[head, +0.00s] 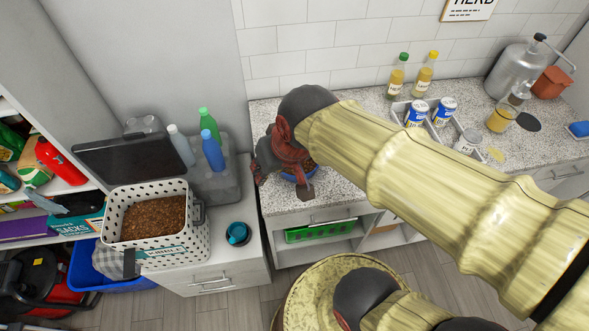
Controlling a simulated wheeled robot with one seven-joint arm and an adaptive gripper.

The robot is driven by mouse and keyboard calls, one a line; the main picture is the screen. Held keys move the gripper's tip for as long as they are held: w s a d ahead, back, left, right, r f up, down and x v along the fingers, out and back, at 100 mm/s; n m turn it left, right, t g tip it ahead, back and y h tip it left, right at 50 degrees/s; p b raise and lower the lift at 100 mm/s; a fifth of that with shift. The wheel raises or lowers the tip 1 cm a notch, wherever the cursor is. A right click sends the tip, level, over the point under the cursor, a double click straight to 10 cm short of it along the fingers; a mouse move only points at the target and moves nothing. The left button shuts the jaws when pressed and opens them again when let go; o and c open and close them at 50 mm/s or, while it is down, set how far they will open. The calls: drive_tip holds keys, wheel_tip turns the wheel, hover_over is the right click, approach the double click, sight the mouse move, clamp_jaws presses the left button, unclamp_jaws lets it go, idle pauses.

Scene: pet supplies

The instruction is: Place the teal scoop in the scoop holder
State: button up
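No teal scoop can be made out for certain. A small round dark-teal cup-like thing (238,233) stands on the white cabinet top at the left; it may be the scoop holder, and I cannot tell whether anything is in it. My gripper (284,180) is over the left end of the speckled counter, pointing down, with dark and red parts.
A white perforated bin (198,238) of brown kibble stands left of the teal thing. Behind are a grey caddy (220,180) and several bottles. A tray with cans (445,112) and a metal canister (513,72) stand at the right. My arm crosses above the counter.

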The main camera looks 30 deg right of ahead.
drive_tip(key=s+d+r, duration=0.3)
drive_tip(key=s, duration=0.2)
drive_tip(key=shift+r+n+t+h, duration=0.2)
drive_tip(key=shift+n+t+h, duration=0.2)
drive_tip(key=shift+c, duration=0.4)
idle(0.5)
